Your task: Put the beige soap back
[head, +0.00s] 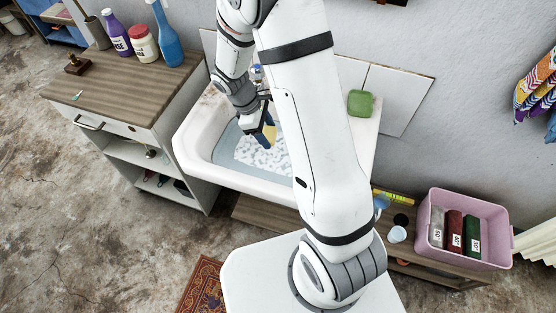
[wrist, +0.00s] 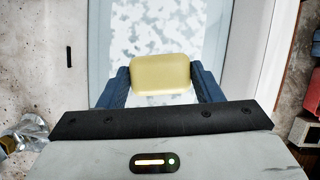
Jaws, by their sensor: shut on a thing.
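The beige soap (wrist: 160,73) is a pale yellow rounded block, held between the two blue fingers of my gripper (wrist: 160,85) in the wrist view. In the head view my gripper (head: 267,134) hangs over the white trough (head: 188,135), and part of the soap (head: 271,132) shows at its fingers. Below is water with white suds (head: 255,156). A green rounded square thing (head: 361,103) sits on the trough's right ledge; I cannot tell if it is a dish or a block. My arm hides the middle of the trough.
A wooden-topped cabinet (head: 120,85) with a purple bottle (head: 117,35), a white jar (head: 143,42) and a blue spray bottle (head: 168,40) stands left. The trough's right ledge has bare room.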

